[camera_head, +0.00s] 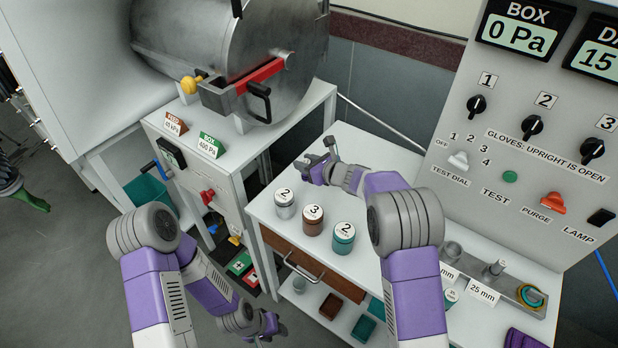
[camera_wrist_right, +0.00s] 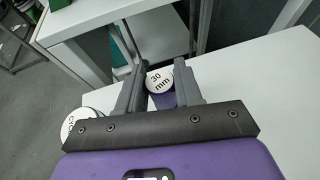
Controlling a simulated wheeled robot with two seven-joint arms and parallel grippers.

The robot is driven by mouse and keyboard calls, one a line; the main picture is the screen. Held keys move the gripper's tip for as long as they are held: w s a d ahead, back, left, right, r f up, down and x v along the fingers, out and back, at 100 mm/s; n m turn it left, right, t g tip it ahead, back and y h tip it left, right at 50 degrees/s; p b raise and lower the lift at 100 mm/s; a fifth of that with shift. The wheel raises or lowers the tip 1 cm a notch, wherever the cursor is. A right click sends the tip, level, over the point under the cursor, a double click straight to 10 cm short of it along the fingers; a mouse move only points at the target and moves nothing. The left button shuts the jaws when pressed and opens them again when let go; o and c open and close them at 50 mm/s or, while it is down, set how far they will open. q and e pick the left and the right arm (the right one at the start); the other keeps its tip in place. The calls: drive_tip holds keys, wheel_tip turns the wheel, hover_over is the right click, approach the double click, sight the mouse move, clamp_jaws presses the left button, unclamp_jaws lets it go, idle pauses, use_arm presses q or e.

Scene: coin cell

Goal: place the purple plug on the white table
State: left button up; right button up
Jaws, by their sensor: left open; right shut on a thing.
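The purple plug (camera_wrist_right: 164,99) has a white top marked "30 mm". My right gripper (camera_wrist_right: 160,72) is shut on it, with one finger on each side. In the head view my right gripper (camera_head: 318,163) is over the far left part of the white table (camera_head: 350,142); the plug cannot be clearly made out there. The table's bare top (camera_wrist_right: 255,100) shows beside the gripper in the wrist view. I cannot tell whether the plug touches the table. My left gripper (camera_head: 268,328) is open and low, left of the table's lower shelf.
A jar marked 2 (camera_head: 285,206), a brown jar (camera_head: 312,222) and a teal jar (camera_head: 344,240) stand along the table's front. A metal block (camera_head: 515,290) stands at right by the control panel (camera_head: 545,120). The table's back middle is clear.

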drive_tip(key=shift+w+f+b, duration=0.1)
drive_tip(key=shift+f+b, duration=0.3)
drive_tip(key=shift+f, duration=1.7)
drive_tip(key=shift+f, duration=0.2)
drive_tip(key=o, duration=1)
drive_tip(key=shift+r, duration=0.3)
drive_tip(key=v, duration=1.2)
drive_tip(key=shift+f+p, duration=0.15)
drive_tip(key=shift+p, duration=0.25)
